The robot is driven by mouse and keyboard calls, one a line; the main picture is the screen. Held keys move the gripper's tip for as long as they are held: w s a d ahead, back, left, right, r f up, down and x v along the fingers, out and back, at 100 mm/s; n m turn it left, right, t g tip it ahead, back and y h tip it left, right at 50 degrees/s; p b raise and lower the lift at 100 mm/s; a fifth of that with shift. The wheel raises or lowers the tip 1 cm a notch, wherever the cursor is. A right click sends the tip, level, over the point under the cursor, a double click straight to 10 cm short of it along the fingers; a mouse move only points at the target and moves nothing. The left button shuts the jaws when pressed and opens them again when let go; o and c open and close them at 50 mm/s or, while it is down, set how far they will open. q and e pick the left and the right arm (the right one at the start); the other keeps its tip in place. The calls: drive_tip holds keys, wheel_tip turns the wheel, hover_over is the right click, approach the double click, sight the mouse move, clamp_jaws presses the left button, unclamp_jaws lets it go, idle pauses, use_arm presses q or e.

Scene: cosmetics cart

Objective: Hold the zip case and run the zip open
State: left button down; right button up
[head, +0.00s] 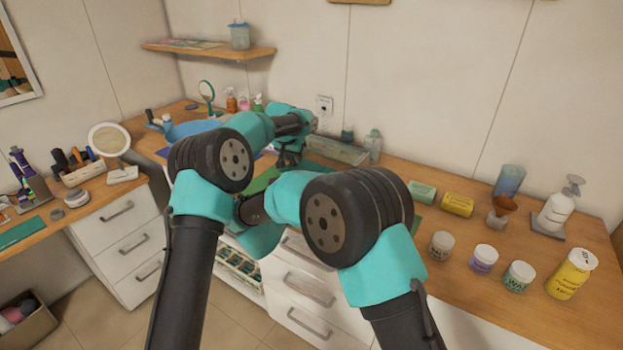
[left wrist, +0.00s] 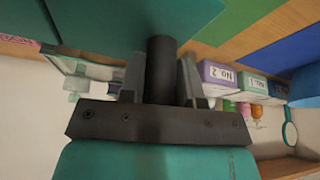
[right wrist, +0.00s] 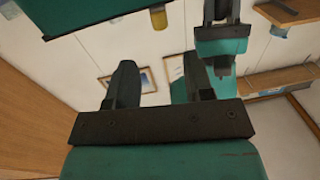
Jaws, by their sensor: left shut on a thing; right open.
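My left gripper (head: 288,158) reaches over the back counter. In the left wrist view its fingers (left wrist: 161,75) are closed on a dark round post (left wrist: 160,70). A flat teal panel (left wrist: 130,25) lies right beyond the post; the two look like the zip case and its grip, but I cannot tell for sure. My right gripper (right wrist: 158,85) is open, with nothing between its fingers. In the right wrist view my left gripper also shows at the upper right. The zip and its pull are not visible.
A clear tray (head: 335,150) and a bottle (head: 374,145) stand by the wall. Several jars (head: 484,258), a yellow bottle (head: 571,273) and a pump bottle (head: 556,207) stand on the right counter. In the left wrist view boxes (left wrist: 216,75) stand beyond my gripper.

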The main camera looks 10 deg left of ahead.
drive_tip(key=x, duration=1)
drive_tip(key=shift+w+d, duration=0.15)
drive_tip(key=shift+w, duration=0.1)
drive_tip(key=shift+c, duration=0.4)
clamp_jaws()
